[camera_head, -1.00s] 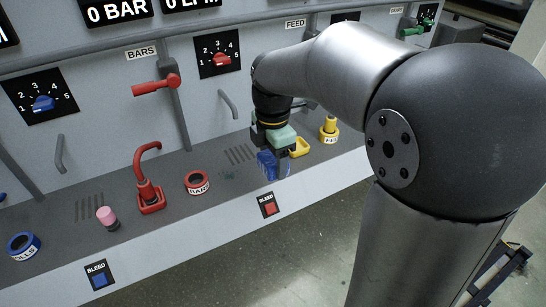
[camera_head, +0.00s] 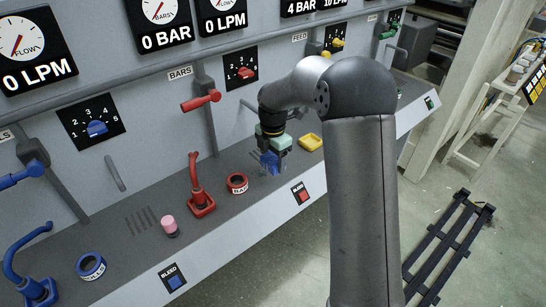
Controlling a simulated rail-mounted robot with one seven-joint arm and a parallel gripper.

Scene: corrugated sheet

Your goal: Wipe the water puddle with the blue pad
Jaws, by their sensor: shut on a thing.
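My gripper (camera_head: 275,150) points down over the grey ledge of the panel and is shut on the blue pad (camera_head: 269,162). The pad is at or very close to the ledge surface, just right of the red ring; I cannot tell whether it touches. The water puddle (camera_head: 256,172) shows only as a faint darker, shiny patch by the pad. Its edges are unclear, and the pad and gripper hide part of it.
A red ring (camera_head: 237,183), a red spout (camera_head: 199,188) and a pink cylinder (camera_head: 169,226) stand left of the pad. A yellow piece (camera_head: 310,142) lies to its right. Levers and dials are on the wall behind. A black pallet (camera_head: 447,247) lies on the floor.

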